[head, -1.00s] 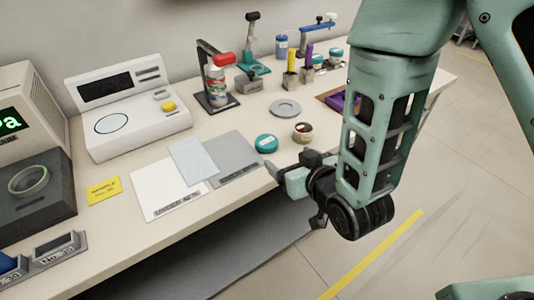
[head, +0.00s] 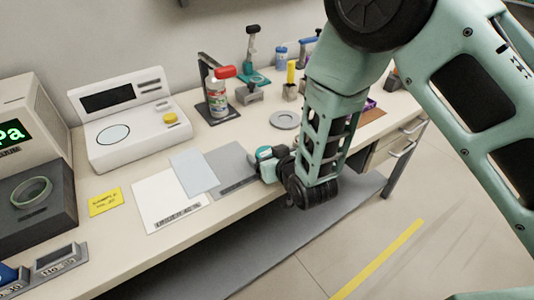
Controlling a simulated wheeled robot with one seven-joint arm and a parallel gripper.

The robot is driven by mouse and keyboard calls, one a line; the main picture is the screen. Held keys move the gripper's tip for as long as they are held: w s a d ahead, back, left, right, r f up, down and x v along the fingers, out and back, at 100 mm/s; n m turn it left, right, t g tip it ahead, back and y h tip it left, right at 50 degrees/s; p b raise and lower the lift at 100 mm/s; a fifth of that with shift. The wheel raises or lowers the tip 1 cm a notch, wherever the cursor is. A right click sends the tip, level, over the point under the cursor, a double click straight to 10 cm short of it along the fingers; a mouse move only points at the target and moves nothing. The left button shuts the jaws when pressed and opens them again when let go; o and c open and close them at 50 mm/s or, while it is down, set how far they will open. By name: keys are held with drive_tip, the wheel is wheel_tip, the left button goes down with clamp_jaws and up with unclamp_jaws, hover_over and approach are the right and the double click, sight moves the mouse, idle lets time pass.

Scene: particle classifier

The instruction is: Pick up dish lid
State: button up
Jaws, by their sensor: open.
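A round teal lid (head: 263,153) with a pale label lies near the front edge of the bench, right of the grey sheet. I take it to be the dish lid. My gripper (head: 266,168) is open and right at the lid's near side, covering part of it. I cannot tell whether the fingers touch the lid or sit above it. My arm comes down from the upper right and hides the bench just right of the lid.
A grey disc (head: 285,119) lies behind the lid. A stand with a red-topped bottle (head: 217,98) is farther back. White, blue and grey sheets (head: 232,166) lie flat to the left. A white instrument (head: 125,120) stands at the back left.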

drive_tip(key=c, duration=1.1)
